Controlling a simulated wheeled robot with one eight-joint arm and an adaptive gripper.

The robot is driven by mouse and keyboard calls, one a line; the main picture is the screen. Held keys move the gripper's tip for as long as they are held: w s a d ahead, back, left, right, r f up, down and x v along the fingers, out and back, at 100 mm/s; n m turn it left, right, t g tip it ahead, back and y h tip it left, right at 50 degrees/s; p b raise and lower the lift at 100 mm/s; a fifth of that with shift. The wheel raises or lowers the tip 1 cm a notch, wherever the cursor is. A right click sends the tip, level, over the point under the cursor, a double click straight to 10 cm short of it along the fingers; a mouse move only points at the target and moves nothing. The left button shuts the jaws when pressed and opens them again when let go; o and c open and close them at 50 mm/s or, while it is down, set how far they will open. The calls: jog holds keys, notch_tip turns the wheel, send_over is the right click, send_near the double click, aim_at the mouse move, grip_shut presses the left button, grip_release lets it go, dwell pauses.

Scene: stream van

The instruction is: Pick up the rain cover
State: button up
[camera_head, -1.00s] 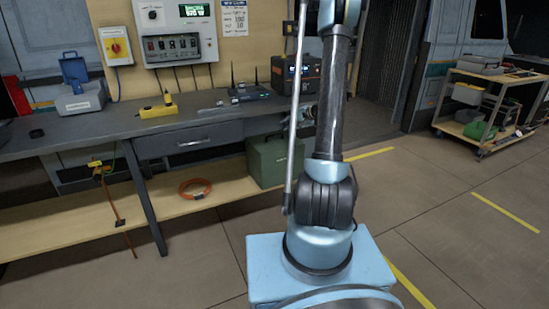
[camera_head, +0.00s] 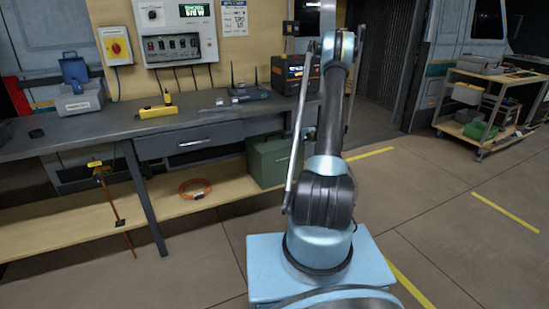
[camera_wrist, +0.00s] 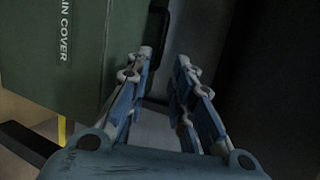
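The rain cover is a green box (camera_head: 272,160) on the low wooden shelf under the workbench, just left of my arm in the head view. In the wrist view the green box (camera_wrist: 55,55) fills the upper left, and part of its label, "AIN COVER", is readable. My gripper (camera_wrist: 164,58) is open and empty, with a gap between its two blue-grey fingers. The left finger is close to the box's right edge; I cannot tell whether they touch. A dark part shows at that edge.
The workbench top (camera_head: 70,138) is above the shelf (camera_head: 110,213). An orange cable coil (camera_head: 195,188) lies on the shelf, left of the box. A wheeled cart (camera_head: 490,105) stands at the right. The floor between is clear.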

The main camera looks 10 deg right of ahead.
aim_at(275, 135)
jog(key=x, duration=1.3)
jog(key=shift+w, duration=0.35)
grip_shut()
